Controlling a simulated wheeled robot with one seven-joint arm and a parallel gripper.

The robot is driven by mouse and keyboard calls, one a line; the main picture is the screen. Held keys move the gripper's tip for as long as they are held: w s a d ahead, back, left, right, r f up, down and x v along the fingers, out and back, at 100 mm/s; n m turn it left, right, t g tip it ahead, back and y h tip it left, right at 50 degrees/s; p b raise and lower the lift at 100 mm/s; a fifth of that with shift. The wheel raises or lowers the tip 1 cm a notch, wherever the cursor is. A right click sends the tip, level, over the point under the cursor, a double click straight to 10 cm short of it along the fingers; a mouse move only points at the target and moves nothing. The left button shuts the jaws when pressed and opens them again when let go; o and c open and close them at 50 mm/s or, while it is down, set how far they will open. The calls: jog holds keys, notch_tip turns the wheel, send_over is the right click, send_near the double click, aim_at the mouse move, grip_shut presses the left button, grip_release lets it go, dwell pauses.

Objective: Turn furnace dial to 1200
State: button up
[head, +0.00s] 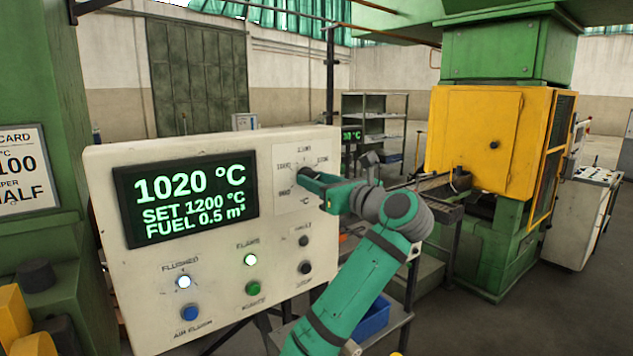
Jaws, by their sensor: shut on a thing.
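The furnace dial (303,173) is a dark knob on a light plate at the upper right of the cream control panel (110,190). Scale marks ring it, too small to read surely. My gripper (308,175) is shut on the dial, reaching in from the right. The fingers hide much of the knob, so I cannot tell where its pointer stands. The display (187,190) on the panel reads 1020 °C, SET 1200 °C and FUEL 0.5 m³ in green.
Dark controls (304,267) sit below the dial. A yellow and green machine (490,140) stands behind at the right.

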jog(key=shift+f, duration=0.1)
jog(key=o, duration=1.1)
jog(key=shift+c, duration=0.2)
jog(key=v, duration=1.1)
jog(key=shift+w, duration=0.1)
